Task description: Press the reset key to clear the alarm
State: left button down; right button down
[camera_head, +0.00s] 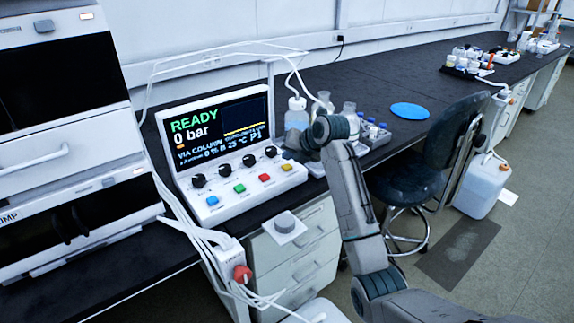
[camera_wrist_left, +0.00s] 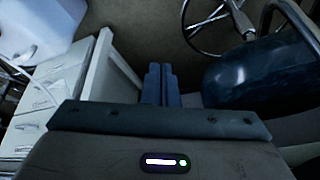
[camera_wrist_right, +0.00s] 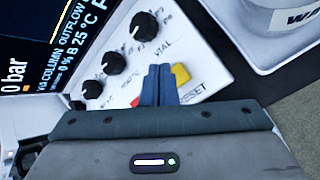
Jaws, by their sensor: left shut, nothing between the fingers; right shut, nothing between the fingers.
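The control panel (camera_head: 240,190) stands on the bench, with a screen (camera_head: 218,128) that reads READY and 0 bar. The yellow key (camera_head: 287,167) is at the right end of its row of coloured keys. In the right wrist view the yellow key (camera_wrist_right: 180,76) sits beside the RESET lettering. My right gripper (camera_wrist_right: 160,68) is shut and empty, its fingertips just left of the yellow key and partly in front of the panel. I cannot tell whether they touch it. My left gripper (camera_wrist_left: 160,68) is shut and empty, over the floor near drawers and a chair.
Black knobs (camera_head: 270,152) and red (camera_head: 264,178), green (camera_head: 239,188) and blue (camera_head: 212,200) keys are close by on the panel. Bottles (camera_head: 297,113) and vials stand behind my right arm. A chair (camera_head: 420,175) is at the right. White tubes hang at the left.

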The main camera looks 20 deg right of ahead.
aim_at(290, 171)
jog(key=shift+r+p, duration=1.8)
jog(key=shift+r, duration=0.55)
jog(key=shift+f, duration=0.1)
jog(key=shift+s, duration=0.1)
